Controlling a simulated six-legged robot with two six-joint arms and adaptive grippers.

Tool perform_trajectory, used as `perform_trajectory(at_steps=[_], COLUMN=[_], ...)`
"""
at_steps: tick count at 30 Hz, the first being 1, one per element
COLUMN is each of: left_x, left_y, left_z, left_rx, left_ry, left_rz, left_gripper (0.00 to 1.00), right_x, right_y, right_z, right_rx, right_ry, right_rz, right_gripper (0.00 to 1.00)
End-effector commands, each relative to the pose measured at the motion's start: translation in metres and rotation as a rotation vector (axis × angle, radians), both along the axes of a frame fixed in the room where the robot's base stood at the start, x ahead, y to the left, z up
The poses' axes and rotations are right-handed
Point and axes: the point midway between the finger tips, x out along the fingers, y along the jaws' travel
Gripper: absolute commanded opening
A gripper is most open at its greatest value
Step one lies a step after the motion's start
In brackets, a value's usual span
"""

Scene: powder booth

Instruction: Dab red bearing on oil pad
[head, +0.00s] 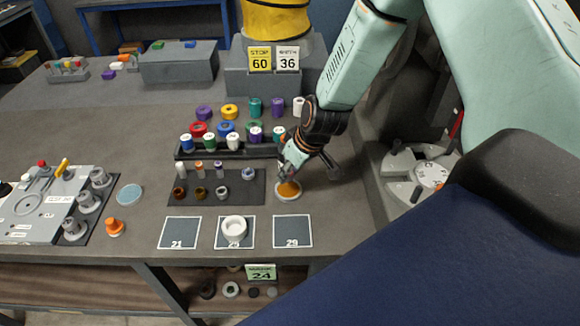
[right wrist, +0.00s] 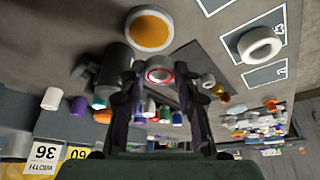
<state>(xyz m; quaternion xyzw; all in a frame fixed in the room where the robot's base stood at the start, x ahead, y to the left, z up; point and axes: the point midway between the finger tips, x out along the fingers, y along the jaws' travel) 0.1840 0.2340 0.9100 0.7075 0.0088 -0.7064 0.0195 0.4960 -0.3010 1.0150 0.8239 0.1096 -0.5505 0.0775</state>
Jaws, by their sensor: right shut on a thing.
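The oil pad (head: 288,191) is an amber disc in a round white dish on the grey table, and it also shows at the top of the right wrist view (right wrist: 149,31). My right gripper (head: 289,166) comes down just behind and above the pad. In the head view the gripper hides the bearing. I cannot tell whether the bearing touches the pad. My left gripper is not in view.
A white ring (head: 234,229) sits on the middle of several marked squares in front. A dark tray (head: 178,197) with small bushings lies left of the pad, with a rack of coloured spools behind. An orange knob (head: 114,227) and pale blue disc (head: 130,195) lie farther left.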

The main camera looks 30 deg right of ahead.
Motion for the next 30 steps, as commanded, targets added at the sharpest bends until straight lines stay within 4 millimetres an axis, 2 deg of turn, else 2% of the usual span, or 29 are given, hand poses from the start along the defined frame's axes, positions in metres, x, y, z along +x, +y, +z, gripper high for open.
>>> perform_trajectory(at_steps=[16,30], left_x=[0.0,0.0], left_y=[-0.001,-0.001], left_z=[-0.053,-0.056], left_rx=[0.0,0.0], left_ry=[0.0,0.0], left_rz=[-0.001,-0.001], left_gripper=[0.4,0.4], right_x=[0.0,0.0], right_y=[-0.001,-0.002], right_z=[-0.052,-0.054], right_rx=[0.0,0.0], right_ry=[0.0,0.0], right_rz=[0.0,0.0], right_gripper=[0.0,0.0])
